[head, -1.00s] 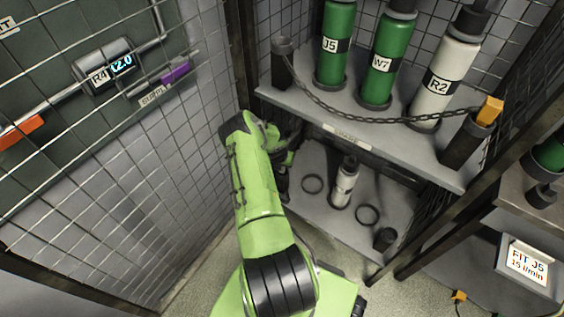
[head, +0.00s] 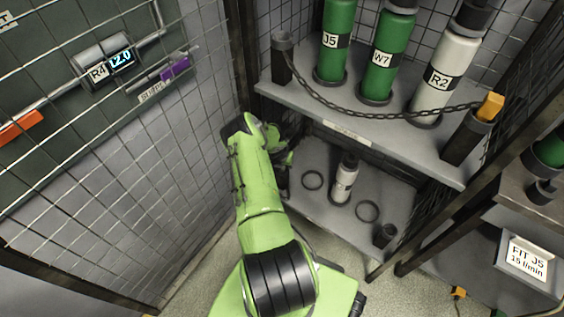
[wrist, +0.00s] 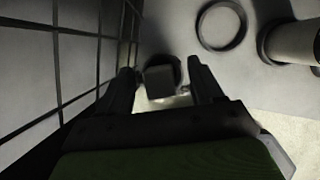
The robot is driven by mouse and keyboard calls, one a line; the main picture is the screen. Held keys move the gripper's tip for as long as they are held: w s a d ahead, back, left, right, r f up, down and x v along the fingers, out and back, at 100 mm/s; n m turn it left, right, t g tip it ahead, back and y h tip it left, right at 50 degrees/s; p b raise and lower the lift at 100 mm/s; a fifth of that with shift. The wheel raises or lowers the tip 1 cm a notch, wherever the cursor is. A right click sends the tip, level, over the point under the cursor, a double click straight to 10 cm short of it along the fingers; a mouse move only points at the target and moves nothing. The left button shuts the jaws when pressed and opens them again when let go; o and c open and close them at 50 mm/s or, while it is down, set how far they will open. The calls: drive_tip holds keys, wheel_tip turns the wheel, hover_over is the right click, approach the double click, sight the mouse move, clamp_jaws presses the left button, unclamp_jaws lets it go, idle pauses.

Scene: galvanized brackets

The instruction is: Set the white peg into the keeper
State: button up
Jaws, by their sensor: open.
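My gripper (wrist: 160,72) is open, its two dark fingers pointing at the lower shelf of the cage. In the wrist view a dark, square-topped block (wrist: 159,80) shows between the fingertips, apart from both as far as I can see. Pale patches lie just below it; I cannot tell whether they are a white peg or floor. In the head view my arm hides most of the gripper and what is at it. A short dark cup-like post (head: 385,236) stands at the lower shelf's right front corner; it may be a keeper. No white peg is clearly visible.
The lower shelf (head: 325,215) holds a small white bottle (head: 345,182) between two dark rings (head: 312,180) (head: 367,211). Above, a chain (head: 350,110) crosses before cylinders, ending at an orange peg (head: 490,106) in a dark post. Wire mesh (wrist: 65,60) is close left of my gripper.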

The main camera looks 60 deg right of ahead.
drive_tip(key=p+v, duration=0.7)
drive_tip(key=v, duration=0.8)
drive_tip(key=shift+r, duration=0.35)
drive_tip(key=shift+s, duration=0.1)
